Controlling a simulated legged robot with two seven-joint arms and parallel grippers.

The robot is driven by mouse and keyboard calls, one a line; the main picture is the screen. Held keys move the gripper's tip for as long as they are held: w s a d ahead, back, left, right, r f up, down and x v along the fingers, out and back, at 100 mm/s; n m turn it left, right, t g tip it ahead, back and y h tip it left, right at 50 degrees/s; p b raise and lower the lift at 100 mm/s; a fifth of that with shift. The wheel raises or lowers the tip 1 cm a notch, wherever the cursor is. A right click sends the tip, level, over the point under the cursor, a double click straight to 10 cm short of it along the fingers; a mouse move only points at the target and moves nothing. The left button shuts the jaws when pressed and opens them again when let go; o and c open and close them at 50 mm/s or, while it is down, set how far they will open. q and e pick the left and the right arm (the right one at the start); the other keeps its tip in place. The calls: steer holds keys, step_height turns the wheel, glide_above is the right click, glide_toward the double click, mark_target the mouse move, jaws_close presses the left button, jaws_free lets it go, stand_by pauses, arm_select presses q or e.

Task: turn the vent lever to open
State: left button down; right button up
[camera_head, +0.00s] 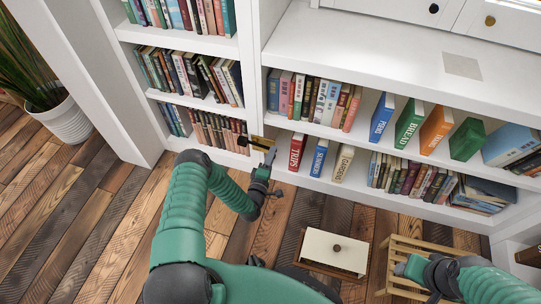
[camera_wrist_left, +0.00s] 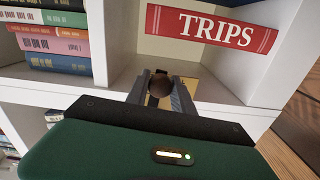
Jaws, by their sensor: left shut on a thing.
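A small brass-coloured vent plate (camera_head: 262,142) is on the white shelf front, left of the book marked TRIPS. In the left wrist view, a dark brown round knob (camera_wrist_left: 160,84), which looks like the lever's end, sits between my left fingertips, with a tan surface (camera_wrist_left: 206,90) behind it. My left gripper (camera_head: 267,160) is shut on the lever at the plate. The rest of the lever is mostly hidden by the fingers, and I cannot tell its angle. My right gripper (camera_head: 405,268) is low at the right, away from the shelf; its jaws are unclear.
White shelves with rows of books surround the vent. The red TRIPS book (camera_wrist_left: 212,30) is close beyond the left gripper. A white drawer box (camera_head: 333,252) and a wooden slatted crate (camera_head: 400,246) stand on the plank floor. A potted plant (camera_head: 62,120) is at the far left.

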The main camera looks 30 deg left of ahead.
arm_select(q)
steer(key=shift+a+r+n, duration=0.1)
steer(key=shift+r+n, duration=0.25)
steer(key=shift+n, duration=0.25)
steer(key=shift+a, duration=0.1)
steer(key=c, duration=1.1)
jaws_free()
steer(key=shift+s+r+p, duration=0.1)
steer(key=shift+p, duration=0.2)
steer(key=p+v, duration=0.6)
steer(key=v, duration=1)
steer(key=shift+s+d, duration=0.3)
steer(key=shift+s, duration=0.05)
